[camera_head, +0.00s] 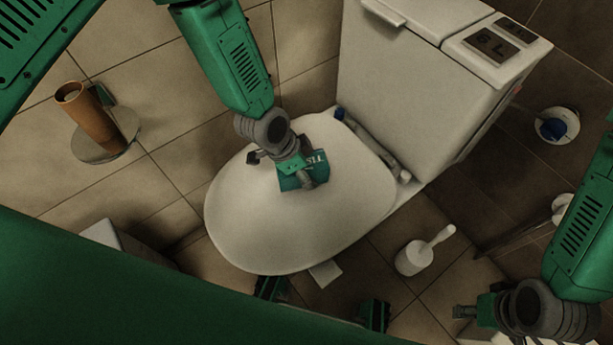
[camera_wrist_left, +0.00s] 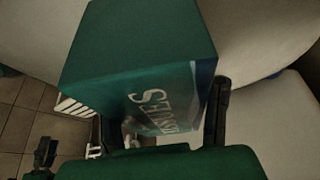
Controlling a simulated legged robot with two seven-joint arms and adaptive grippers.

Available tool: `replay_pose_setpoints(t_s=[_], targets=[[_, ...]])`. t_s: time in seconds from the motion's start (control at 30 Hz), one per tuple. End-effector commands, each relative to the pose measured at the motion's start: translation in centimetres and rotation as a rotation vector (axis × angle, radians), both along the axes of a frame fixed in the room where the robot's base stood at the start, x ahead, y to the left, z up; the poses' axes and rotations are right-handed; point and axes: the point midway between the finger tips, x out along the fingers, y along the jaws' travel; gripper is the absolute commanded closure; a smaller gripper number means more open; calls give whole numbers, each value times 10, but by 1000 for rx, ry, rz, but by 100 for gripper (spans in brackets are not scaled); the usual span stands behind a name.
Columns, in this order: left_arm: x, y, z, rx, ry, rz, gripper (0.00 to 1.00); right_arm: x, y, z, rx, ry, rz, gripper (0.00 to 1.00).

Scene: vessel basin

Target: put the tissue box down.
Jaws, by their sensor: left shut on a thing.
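The green tissue box (camera_head: 316,172) has pale lettering on its side and is over the closed white toilet lid (camera_head: 245,215). My left gripper (camera_head: 283,170) is shut on the tissue box. In the left wrist view the tissue box (camera_wrist_left: 140,50) fills the middle, with a dark finger of my left gripper (camera_wrist_left: 165,115) on its right side. I cannot tell whether the box touches the lid or hangs just above it. My right gripper (camera_head: 468,312) is at the lower right, away from the box; its finger opening is unclear.
The toilet tank (camera_head: 410,75) stands behind the lid. A brown roll (camera_head: 88,118) on a round stand is at the left. A white bin (camera_head: 556,125) is at the far right. The lid around the box is clear.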

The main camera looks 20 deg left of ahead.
Motion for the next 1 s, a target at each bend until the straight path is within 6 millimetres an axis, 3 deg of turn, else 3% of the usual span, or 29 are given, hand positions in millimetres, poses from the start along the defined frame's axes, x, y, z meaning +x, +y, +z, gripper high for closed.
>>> replay_pose_setpoints(t_s=[0.13, 0.47, 0.5, 0.57, 0.87, 1.0], targets=[[-1, 0, -26, 0, 4, 2, 81, 0, 0, -11, 0, 0, 0, 60], [0, 0, -28, 0, 1, 2, 81, 0, 0, -11, 0, 0, 0, 60], [0, 0, -29, 0, 1, 2, 48, 0, 0, -11, 0, 0, 0, 60], [0, 0, -28, 0, 1, 2, 30, 0, 0, -11, 0, 0, 0, 60], [0, 0, -27, 0, 1, 2, 30, 0, 0, -10, 0, 0, 0, 60], [-2, 3, -17, 0, 1, 2, 30, 0, 0, -6, 0, 0, 0, 60]])
